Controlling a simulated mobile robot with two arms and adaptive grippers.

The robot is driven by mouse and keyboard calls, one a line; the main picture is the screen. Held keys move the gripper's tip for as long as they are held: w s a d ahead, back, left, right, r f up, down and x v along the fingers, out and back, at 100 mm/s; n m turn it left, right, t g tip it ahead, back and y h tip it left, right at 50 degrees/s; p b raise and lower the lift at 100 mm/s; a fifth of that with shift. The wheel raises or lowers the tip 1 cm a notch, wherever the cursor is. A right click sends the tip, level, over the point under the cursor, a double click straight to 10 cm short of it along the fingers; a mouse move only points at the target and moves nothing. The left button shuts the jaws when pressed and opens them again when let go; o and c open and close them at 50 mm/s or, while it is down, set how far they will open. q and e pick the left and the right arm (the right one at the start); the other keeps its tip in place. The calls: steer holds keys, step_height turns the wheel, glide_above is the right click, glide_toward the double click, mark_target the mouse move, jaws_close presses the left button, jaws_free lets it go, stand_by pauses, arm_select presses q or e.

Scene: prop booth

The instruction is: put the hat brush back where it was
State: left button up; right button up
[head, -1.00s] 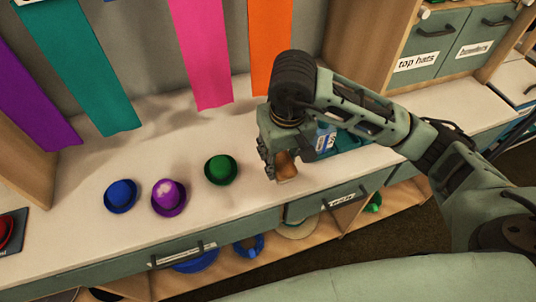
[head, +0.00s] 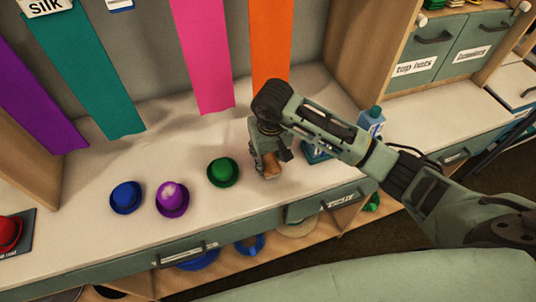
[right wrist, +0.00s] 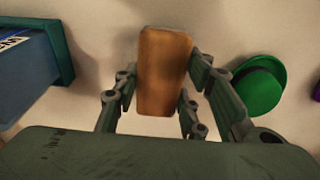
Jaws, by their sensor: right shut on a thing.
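My right gripper (head: 267,166) is shut on the hat brush (head: 272,164), a brown wooden block in the head view. The gripper is over the white counter, just right of the green hat. In the right wrist view the brush (right wrist: 165,70) sits between the two fingers, its broad brown face showing; its bristles are not visible. I cannot tell whether the brush touches the counter. A teal tray (head: 315,153) lies right of the gripper, partly hidden by my arm. My left gripper is not in view.
A blue hat (head: 126,197), a purple hat (head: 172,198) with a pale patch and a green hat (head: 223,172) stand on the counter (head: 90,235). A blue bottle (head: 374,119) stands behind my right arm. Ribbons hang at the back. A red hat (head: 9,232) is far left.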

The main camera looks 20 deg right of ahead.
mark_target(270, 159)
steer(key=shift+f, duration=0.15)
steer(key=o, duration=1.1)
steer(key=shift+r, duration=0.35)
step_height(270, 159, up, 12)
steer(key=s+b, duration=0.1)
steer(key=b, duration=0.1)
steer(key=shift+s+f+b, duration=0.2)
steer(key=shift+s+b, duration=0.05)
steer(key=shift+b, duration=0.1)
